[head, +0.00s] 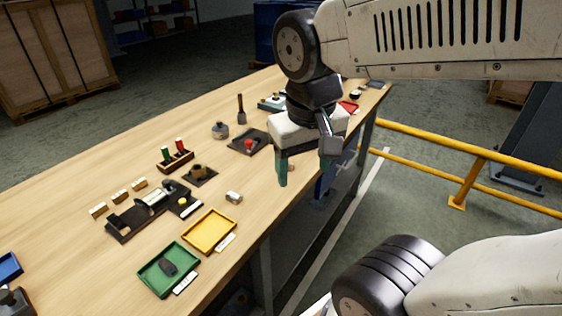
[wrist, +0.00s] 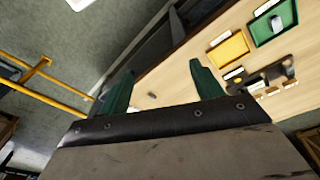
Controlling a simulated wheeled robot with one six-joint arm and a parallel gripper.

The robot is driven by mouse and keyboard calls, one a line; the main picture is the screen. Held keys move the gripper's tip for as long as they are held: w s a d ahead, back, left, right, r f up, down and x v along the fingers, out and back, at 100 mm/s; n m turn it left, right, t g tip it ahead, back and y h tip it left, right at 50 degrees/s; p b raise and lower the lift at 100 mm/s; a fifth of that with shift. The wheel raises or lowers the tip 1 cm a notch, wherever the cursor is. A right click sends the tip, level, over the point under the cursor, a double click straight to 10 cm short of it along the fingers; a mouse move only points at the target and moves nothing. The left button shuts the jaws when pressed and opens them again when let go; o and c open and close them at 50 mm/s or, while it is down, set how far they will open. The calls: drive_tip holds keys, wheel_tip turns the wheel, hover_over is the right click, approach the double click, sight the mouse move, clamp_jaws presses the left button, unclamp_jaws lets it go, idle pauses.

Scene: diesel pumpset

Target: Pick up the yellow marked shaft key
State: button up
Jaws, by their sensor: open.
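My gripper (head: 304,174) is open and empty, with green fingers, above the right edge of the wooden bench (head: 60,199). In the wrist view its two fingers (wrist: 162,72) stand wide apart. A small dark piece (wrist: 152,95) lies on the wood between them, too small to identify. In the head view a small thing shows partly behind the near finger. A yellow spot (head: 183,202) shows on a dark plate beside the black fixture. I cannot tell whether either one is the yellow marked shaft key.
A yellow tray (head: 188,244) and a green tray (head: 142,279) holding a dark part lie near the front edge. A pale block (head: 233,197) lies beside them. Yellow rails (head: 470,178) stand at right.

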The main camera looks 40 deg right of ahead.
drive_tip(key=w+d+f+m+h, duration=0.1)
drive_tip(key=w+d+f+m, duration=0.2)
drive_tip(key=w, duration=0.4)
drive_tip(key=w+d+f+m+h, duration=0.1)
drive_tip(key=w+d+f+m, duration=0.3)
drive_tip(key=w, duration=0.4)
drive_tip(key=w+d+f+m+h, duration=0.1)
drive_tip(key=w+d+f+m, duration=0.3)
drive_tip(key=w, duration=0.4)
wheel_tip(320, 180, down, 3)
drive_tip(key=shift+d+r+m+h, duration=0.15)
drive_tip(key=shift+m+h, duration=0.15)
drive_tip(key=shift+m, duration=0.3)
drive_tip(key=x, duration=0.7)
drive_tip(key=shift+w+d, duration=0.1)
drive_tip(key=c, duration=1.1)
